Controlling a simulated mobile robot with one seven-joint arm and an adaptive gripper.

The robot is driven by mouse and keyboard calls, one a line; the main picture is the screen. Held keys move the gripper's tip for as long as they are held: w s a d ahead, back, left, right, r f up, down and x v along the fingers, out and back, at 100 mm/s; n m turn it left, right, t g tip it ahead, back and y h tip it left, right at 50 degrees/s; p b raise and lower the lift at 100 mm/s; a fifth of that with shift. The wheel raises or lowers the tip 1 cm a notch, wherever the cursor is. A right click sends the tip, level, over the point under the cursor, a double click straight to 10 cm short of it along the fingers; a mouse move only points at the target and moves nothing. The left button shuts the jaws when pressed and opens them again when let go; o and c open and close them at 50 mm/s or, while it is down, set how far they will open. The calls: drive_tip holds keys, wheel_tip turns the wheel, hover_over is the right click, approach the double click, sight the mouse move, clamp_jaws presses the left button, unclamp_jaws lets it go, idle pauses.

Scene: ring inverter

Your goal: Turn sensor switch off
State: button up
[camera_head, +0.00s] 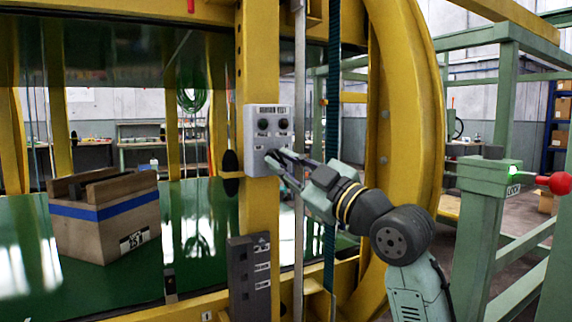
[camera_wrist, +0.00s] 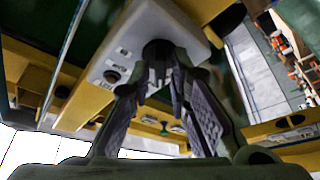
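A grey control box (camera_head: 267,128) is mounted on a yellow post. Its upper face has two round dark controls, one reddish and one greenish, below a label plate. My gripper (camera_head: 276,161) is at the lower part of this box and hides what is there. In the wrist view the box (camera_wrist: 143,30) is close, and a dark round switch (camera_wrist: 158,48) shows on its face. My gripper's fingers (camera_wrist: 162,88) stand on either side of a dark part in front of that switch. I cannot tell whether they touch it or grip it.
A wooden block (camera_head: 105,222) with a blue band sits on the green surface at left. A dark grey labelled unit (camera_head: 242,280) is below the box. A large yellow ring (camera_head: 412,110) curves close behind my arm. A green frame with a red knob (camera_head: 560,183) stands at right.

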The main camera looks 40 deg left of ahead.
drive_tip(key=shift+o, duration=1)
drive_tip(key=v, duration=1.2)
